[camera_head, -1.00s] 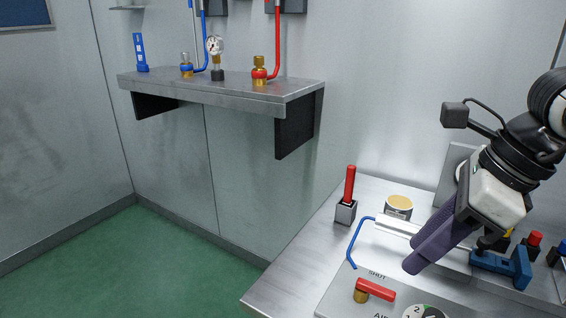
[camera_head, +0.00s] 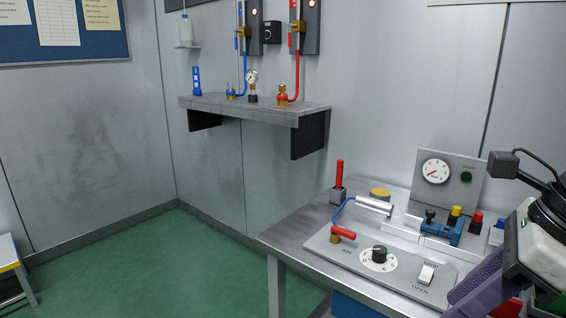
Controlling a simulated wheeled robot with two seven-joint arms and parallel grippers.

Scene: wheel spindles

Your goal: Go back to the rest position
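One of my grippers, the right by its side of the picture, shows at the lower right. Its purple fingers (camera_head: 476,289) point down and left, over the right part of the bench (camera_head: 290,238). The fingers overlap in this view, so I cannot tell if they are open or shut, and I see nothing held between them. My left gripper is outside the picture.
Behind stand a blue clamp (camera_head: 441,229) and a gauge box (camera_head: 447,177). A wall shelf (camera_head: 250,108) holds fittings.

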